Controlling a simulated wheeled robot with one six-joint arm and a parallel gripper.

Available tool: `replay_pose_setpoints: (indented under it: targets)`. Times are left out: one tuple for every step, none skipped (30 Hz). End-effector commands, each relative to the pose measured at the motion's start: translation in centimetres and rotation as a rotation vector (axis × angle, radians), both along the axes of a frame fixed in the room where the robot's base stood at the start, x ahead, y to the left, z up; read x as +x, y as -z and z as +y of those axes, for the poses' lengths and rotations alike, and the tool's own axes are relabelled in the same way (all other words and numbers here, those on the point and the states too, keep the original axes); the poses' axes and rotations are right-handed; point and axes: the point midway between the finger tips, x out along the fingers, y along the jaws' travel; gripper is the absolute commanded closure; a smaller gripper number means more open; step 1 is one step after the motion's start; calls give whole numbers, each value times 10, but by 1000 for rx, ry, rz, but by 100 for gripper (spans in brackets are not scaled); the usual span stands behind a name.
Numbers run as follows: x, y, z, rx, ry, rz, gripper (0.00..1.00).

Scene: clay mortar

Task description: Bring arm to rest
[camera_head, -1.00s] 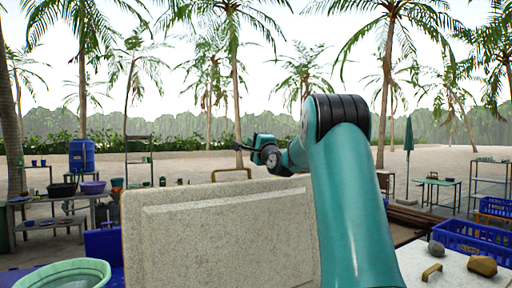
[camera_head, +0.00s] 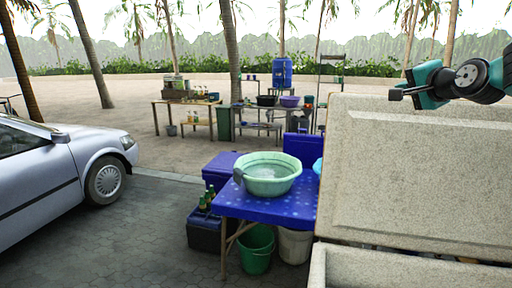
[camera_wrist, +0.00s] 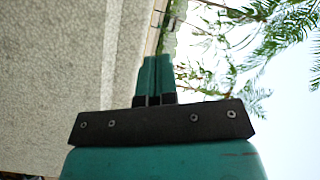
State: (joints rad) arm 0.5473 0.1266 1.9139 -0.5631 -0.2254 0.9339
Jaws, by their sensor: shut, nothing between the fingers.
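My gripper (camera_head: 397,93) is teal and black and shows at the upper right of the head view, with its fingers pointing left. It is raised above the top edge of a large speckled stone-like panel (camera_head: 420,180) and seems clear of it. In the wrist view my gripper (camera_wrist: 156,62) has its two teal fingers side by side, shut and empty. The pale rough panel (camera_wrist: 60,70) fills the left of that view. Most of my arm is outside the head view.
A blue-covered table (camera_head: 268,207) with a green basin (camera_head: 268,175) stands left of the panel. A green bucket (camera_head: 256,252) is under it. A silver car (camera_head: 60,180) is parked at the left. Tables with goods (camera_head: 188,103) stand farther back. Paving between car and table is open.

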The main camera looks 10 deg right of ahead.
Motion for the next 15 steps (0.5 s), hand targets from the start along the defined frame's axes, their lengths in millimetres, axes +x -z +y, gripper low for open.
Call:
replay_pose_setpoints:
  targets:
    - [-5, 21, 36, -47, -77, 62, 100]
    - [-9, 31, 54, -78, -120, 100, 100]
    - [-17, 45, 78, -120, -180, 150, 100]
    - [-23, 56, 96, -152, -228, 186, 100]
    - [-31, 66, 113, -187, -277, 219, 100]
    - [-43, 80, 135, -232, -344, 264, 100]
    - [-52, 91, 152, -267, -396, 296, 100]
    - [-63, 101, 167, -303, -451, 326, 100]
    - [-78, 115, 187, -352, -524, 366, 100]
    - [-91, 125, 201, -390, -580, 393, 100]
    - [-105, 135, 214, -428, -639, 421, 100]
    - [-124, 149, 231, -479, -718, 455, 100]
    - [-139, 159, 242, -518, -779, 479, 100]
    - [-155, 169, 253, -557, -843, 502, 100]
    - [-177, 182, 265, -611, -929, 530, 100]
